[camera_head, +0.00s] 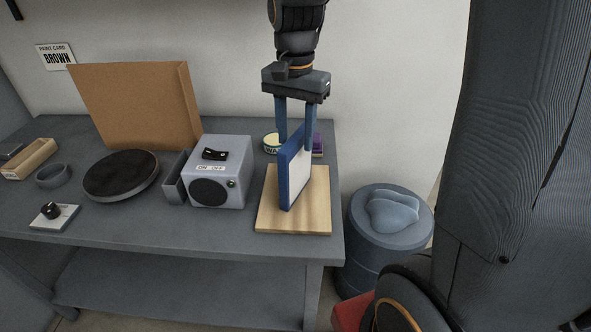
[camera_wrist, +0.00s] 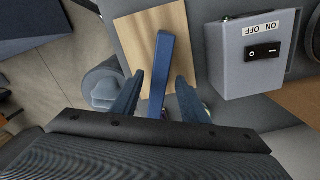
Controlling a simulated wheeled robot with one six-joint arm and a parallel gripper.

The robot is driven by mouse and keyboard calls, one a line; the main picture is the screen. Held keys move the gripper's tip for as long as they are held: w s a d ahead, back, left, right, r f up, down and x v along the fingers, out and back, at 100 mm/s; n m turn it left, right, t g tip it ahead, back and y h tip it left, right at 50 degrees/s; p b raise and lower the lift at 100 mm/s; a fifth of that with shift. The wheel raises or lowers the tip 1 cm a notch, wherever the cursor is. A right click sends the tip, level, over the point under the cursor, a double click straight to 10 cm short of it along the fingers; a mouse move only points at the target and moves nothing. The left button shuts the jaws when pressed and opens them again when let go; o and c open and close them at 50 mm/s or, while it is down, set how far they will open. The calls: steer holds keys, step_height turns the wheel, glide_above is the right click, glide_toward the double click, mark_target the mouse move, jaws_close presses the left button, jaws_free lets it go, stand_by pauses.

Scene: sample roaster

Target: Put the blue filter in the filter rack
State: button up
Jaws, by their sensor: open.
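The blue filter (camera_head: 287,178) is a flat panel with a blue frame and a pale face. It stands upright on a light wooden board (camera_head: 318,216) at the table's right end. In the wrist view I see the filter (camera_wrist: 161,70) edge-on. My gripper (camera_head: 296,138) points down over it, open. In the wrist view my gripper (camera_wrist: 157,92) has one finger on each side of the filter, with gaps showing. A narrow grey open-topped holder (camera_head: 174,178) stands left of the grey box; I cannot tell whether it is the filter rack.
The grey ON/OFF box (camera_head: 221,172) stands just left of the board. A round dark plate (camera_head: 121,175), a brown panel (camera_head: 140,105) and a knob unit (camera_head: 54,216) are further left. A small tin (camera_head: 271,143) is behind the board. A grey barrel (camera_head: 388,235) stands right of the table.

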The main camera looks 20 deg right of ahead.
mark_target(296, 160)
steer(key=shift+s+f+p, duration=0.1)
steer(key=shift+f+p, duration=0.9)
steer(key=shift+f, duration=2.65)
jaws_close()
